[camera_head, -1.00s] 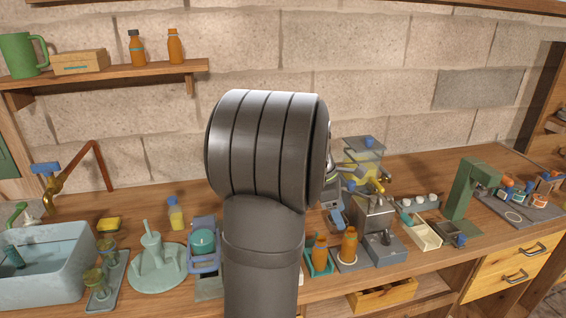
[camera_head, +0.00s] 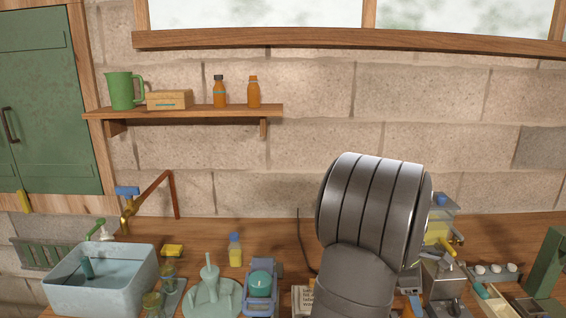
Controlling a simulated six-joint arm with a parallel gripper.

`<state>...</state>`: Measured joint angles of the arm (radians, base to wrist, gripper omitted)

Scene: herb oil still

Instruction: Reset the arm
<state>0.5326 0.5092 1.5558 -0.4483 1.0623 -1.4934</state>
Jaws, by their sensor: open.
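My own arm stands in the lower right of the head view, with its thick grey ribbed joint in front of the workbench. My gripper is not seen; the arm itself may hide it. No held thing shows.
A workbench (camera_head: 205,244) runs below a stone wall. A blue-grey basin (camera_head: 128,283), a pale green stand (camera_head: 212,300), a yellow bottle (camera_head: 235,252) and a grey machine (camera_head: 440,283) stand on it. A shelf (camera_head: 190,113) holds a green jug (camera_head: 121,91) and orange bottles.

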